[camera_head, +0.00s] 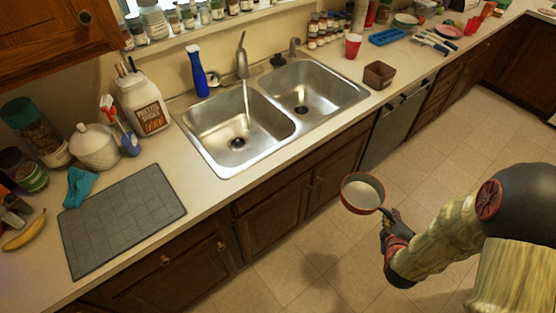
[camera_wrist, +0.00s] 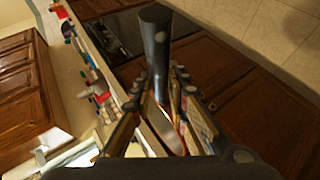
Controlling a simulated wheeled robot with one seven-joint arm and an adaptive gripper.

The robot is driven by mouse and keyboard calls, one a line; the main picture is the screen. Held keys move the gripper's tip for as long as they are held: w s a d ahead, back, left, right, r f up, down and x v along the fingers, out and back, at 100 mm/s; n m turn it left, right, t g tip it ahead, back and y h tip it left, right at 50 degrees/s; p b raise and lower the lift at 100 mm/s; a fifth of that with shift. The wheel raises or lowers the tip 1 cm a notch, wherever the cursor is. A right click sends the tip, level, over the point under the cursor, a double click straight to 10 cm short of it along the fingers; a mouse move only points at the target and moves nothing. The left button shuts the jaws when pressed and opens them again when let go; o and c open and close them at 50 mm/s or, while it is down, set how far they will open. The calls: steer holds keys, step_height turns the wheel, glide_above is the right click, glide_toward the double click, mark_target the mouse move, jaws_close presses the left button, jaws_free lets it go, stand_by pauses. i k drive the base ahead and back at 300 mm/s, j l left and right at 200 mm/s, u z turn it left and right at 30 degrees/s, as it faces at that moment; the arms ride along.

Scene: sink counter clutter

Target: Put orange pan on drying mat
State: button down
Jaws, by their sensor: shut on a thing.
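The orange pan (camera_head: 362,193) is a small round pan with an orange-red outside and a pale inside. It hangs in the air over the floor in front of the cabinets. My gripper (camera_head: 391,221) is shut on its dark handle. In the wrist view the handle (camera_wrist: 155,55) rises from between the fingers of my gripper (camera_wrist: 165,105); the pan's bowl is mostly hidden there. The drying mat (camera_head: 120,215) is a flat dark grey rectangle on the counter, left of the sink. It is bare and far to the left of the pan.
The double sink (camera_head: 240,135) lies between, with its faucet (camera_head: 242,55). A teal cloth (camera_head: 80,186), white lidded pot (camera_head: 94,147), spray bottle (camera_head: 122,128) and banana (camera_head: 24,231) stand around the mat. A brown container (camera_head: 379,75) and red cup (camera_head: 352,46) are right of the sink.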

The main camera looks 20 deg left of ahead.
mark_target(148, 197)
steer(key=k+u, duration=0.1)
steer(key=u, duration=0.35)
steer(key=k+u, duration=0.1)
steer(key=u, duration=0.4)
steer(key=k+j+u, duration=0.1)
steer(key=u, duration=0.35)
steer(key=i+l+u, duration=0.1)
steer(key=l+u, duration=0.55)
steer(key=u, duration=0.15)
steer(key=l+u, duration=0.45)
steer(key=j, duration=0.1)
